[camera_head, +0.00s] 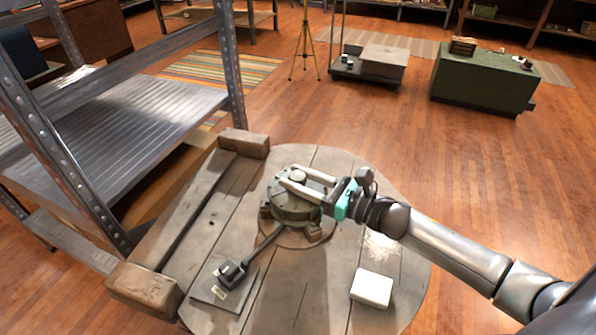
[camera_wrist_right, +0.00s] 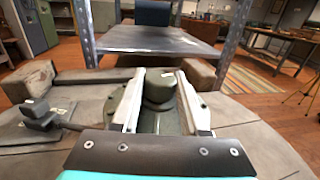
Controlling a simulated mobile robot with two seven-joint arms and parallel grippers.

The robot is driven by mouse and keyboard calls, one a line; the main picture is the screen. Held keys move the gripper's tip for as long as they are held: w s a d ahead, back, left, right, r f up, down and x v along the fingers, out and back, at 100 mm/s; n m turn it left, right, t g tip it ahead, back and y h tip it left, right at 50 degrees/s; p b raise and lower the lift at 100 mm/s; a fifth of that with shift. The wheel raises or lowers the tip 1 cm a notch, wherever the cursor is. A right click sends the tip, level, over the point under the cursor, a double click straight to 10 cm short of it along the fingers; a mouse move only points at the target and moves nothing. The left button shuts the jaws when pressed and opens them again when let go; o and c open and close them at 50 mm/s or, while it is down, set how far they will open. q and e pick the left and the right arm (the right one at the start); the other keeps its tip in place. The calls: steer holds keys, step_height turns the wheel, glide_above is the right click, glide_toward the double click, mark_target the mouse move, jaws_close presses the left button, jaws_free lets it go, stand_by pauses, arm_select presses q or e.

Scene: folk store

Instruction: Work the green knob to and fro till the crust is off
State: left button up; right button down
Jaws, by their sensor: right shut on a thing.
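The green knob (camera_head: 308,179) stands on top of a round, dull green device (camera_head: 292,212) on a round wooden table. My right gripper (camera_head: 288,177) reaches in from the right and is shut on the knob, one pale finger on each side. In the right wrist view, the knob (camera_wrist_right: 158,88) sits between the two fingers (camera_wrist_right: 158,80), and the device's body shows below it. The crust cannot be told apart on the device at this size. My left gripper is not in view.
A dark rod runs from the device to a small black block (camera_head: 231,272) on a plate. A white block (camera_head: 371,288) lies at the table's front right. Wooden beams (camera_head: 205,205) lie along the left. A metal shelf (camera_head: 120,120) stands behind left. Open floor lies beyond.

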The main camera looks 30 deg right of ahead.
steer(key=m+t+h+p, duration=0.1)
steer(key=m+h, duration=0.1)
steer(key=h, duration=0.1)
steer(key=shift+s+t, duration=0.1)
steer(key=shift+t, duration=0.2)
steer(key=shift+m+t+h+p, duration=0.4)
steer(key=shift+m+h, duration=0.4)
steer(key=shift+h, duration=0.3)
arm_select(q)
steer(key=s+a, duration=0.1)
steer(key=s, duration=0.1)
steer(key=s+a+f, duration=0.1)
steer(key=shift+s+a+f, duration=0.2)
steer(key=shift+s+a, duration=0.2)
arm_select(e)
steer(key=shift+m+h, duration=0.4)
steer(key=shift+h, duration=0.2)
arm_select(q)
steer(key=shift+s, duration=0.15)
arm_select(e)
steer(key=shift+m+h, duration=0.3)
steer(key=shift+h, duration=0.1)
steer(key=shift+c, duration=2.1)
jaws_free()
